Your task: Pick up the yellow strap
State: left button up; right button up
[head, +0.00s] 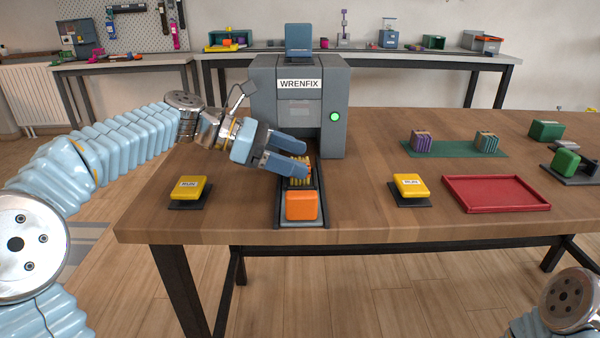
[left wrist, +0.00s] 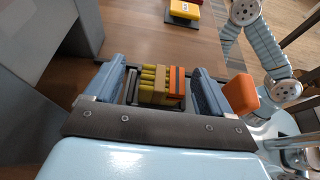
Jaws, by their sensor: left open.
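In the head view a small yellow and orange ribbed bundle (head: 299,180) sits in the dark track (head: 281,208) at the front of the grey machine, partly hidden by my left gripper (head: 287,156). The left wrist view shows its yellow-green ribs (left wrist: 148,84) with a tan band across them and an orange part beside. I cannot tell which piece is the strap. In that view my left gripper (left wrist: 167,92) is open, with one finger on each side of the bundle and gaps showing. My right gripper is not in view.
An orange block (head: 302,205) stands at the track's front end. The grey WRENFIX machine (head: 334,88) rises behind. Yellow RUN buttons (head: 190,188) (head: 411,187) flank the track. A red tray (head: 495,193) and green mat (head: 455,149) with two ribbed bundles lie to the right.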

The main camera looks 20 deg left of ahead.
aim_at(308, 162)
pick_arm(q)
jog(key=x, duration=0.5)
jog(key=shift+s+d+f+b, duration=0.15)
jog(key=shift+d+b, duration=0.05)
jog(key=shift+b, duration=0.1)
jog(key=shift+c, duration=0.3)
jog(key=c, duration=1.1)
